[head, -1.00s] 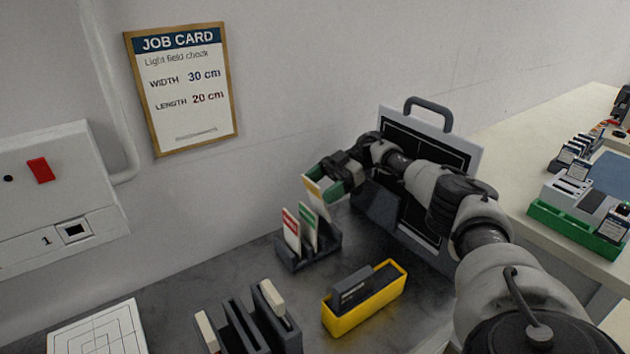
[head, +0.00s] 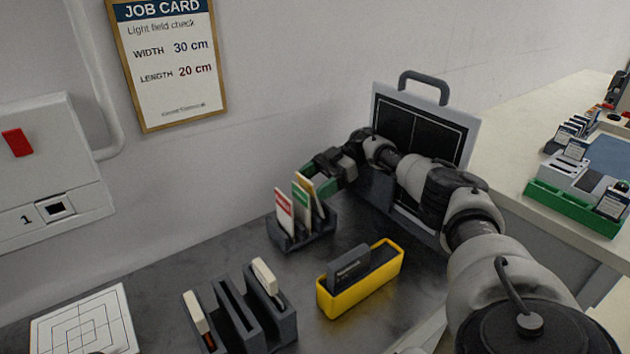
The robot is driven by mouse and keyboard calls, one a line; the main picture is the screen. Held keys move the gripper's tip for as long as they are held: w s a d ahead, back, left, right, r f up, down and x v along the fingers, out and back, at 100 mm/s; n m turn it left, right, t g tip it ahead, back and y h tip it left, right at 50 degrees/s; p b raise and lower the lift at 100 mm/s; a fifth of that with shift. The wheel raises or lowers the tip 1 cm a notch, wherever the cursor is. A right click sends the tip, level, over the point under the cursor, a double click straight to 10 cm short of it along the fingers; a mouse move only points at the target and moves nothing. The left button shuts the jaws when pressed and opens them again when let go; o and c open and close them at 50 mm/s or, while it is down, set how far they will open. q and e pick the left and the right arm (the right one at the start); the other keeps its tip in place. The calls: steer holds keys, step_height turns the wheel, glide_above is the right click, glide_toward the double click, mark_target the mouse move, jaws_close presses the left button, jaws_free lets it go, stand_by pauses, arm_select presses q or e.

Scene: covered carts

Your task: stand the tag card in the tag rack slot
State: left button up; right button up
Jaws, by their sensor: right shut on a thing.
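The tag rack (head: 292,243) is a dark slotted holder on the grey bench against the wall. A red-topped card (head: 284,213) and a green-topped card (head: 301,201) stand in it, leaning slightly. My right gripper (head: 316,184), with green fingers, is shut on a yellow-topped tag card (head: 307,182) at the rack's right part, just behind the green-topped card. The held card's lower part is mostly hidden, so I cannot tell whether it sits in a slot. My left gripper is out of view.
A yellow bin (head: 362,288) with a dark block stands in front of the rack. A dark slotted stand (head: 242,318) holds pale-topped pieces nearer me. A framed black panel (head: 425,125) with a handle stands behind my right arm.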

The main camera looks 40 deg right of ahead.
steer(key=o, duration=0.9)
